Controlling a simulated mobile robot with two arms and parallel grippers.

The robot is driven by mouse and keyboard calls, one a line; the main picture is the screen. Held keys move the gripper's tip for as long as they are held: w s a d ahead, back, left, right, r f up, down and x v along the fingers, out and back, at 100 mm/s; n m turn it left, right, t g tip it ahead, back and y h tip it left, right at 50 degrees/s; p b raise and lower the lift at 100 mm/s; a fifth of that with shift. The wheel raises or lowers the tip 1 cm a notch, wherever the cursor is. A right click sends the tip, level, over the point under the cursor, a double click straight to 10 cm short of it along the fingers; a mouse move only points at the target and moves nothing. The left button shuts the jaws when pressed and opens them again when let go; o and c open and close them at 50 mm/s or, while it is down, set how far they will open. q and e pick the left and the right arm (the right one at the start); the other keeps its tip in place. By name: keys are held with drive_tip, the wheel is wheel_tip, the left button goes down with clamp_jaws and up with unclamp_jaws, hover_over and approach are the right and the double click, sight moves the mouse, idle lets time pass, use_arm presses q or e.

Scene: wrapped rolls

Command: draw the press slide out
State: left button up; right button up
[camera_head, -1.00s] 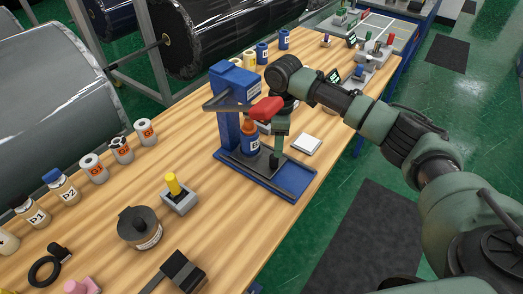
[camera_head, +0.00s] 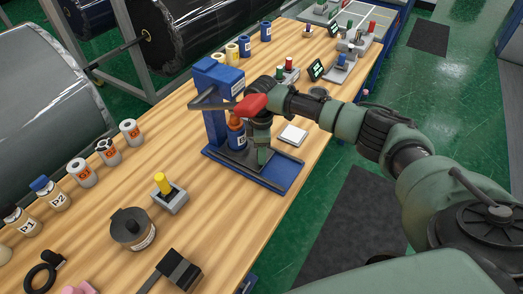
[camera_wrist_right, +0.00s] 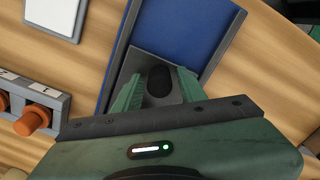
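The blue press (camera_head: 214,112) stands on the wooden table with a red lever handle (camera_head: 250,104). Its grey slide plate (camera_head: 231,155) lies on the blue base (camera_head: 285,176) and carries a blue bottle with an orange top (camera_head: 236,141). My right gripper (camera_head: 262,157) points down at the front end of the slide. In the right wrist view the open fingers (camera_wrist_right: 160,84) stand either side of the slide's dark knob (camera_wrist_right: 159,82), with visible gaps to it. The grey slide plate (camera_wrist_right: 134,66) shows beyond them. My left gripper is out of view.
A white square pad (camera_head: 293,134) lies right of the press. A yellow-knobbed block (camera_head: 168,195) and a dark round container (camera_head: 132,230) stand at the front left. Several labelled bottles and rolls line the left table edge. Bare wood lies in front of the press base.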

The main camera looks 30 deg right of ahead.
clamp_jaws()
drive_tip(key=shift+a, duration=0.1)
idle(1.1)
